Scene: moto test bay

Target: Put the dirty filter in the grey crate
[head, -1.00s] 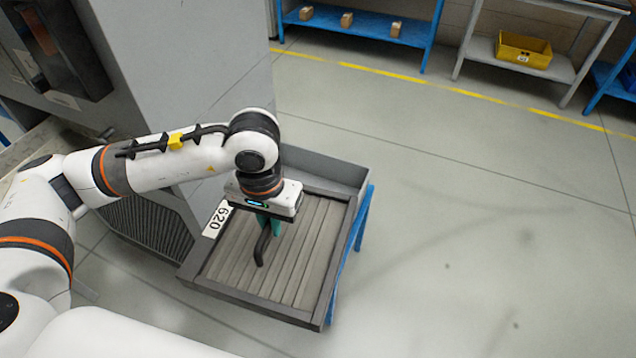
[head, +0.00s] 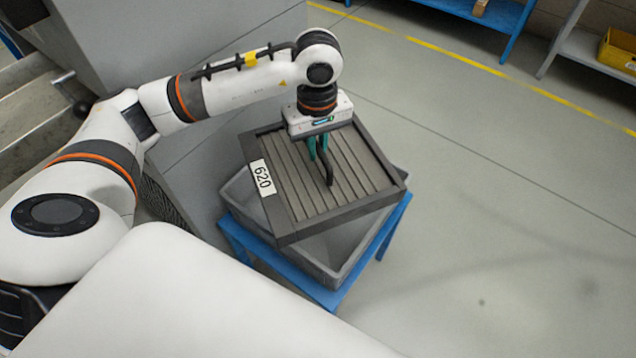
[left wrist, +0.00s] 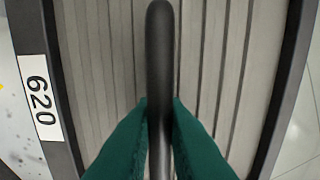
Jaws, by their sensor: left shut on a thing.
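The dirty filter (head: 350,178) is a square dark-framed panel with grey-brown pleats, a black handle and a white label reading 620. My left gripper (head: 319,158) is shut on its handle and holds it over the grey crate (head: 235,200). In the left wrist view the green fingertips (left wrist: 160,115) close on the black handle (left wrist: 160,50), with the pleats behind. The filter is turned relative to the crate and covers much of its opening. Whether it touches the crate rim I cannot tell. My right gripper is not in view.
The crate stands on a blue stand (head: 360,265). A large grey cabinet (head: 180,50) is at the upper left, near my left arm. A blue shelf (head: 500,25) and a yellow bin (head: 618,50) are at the back right. The floor to the right is clear.

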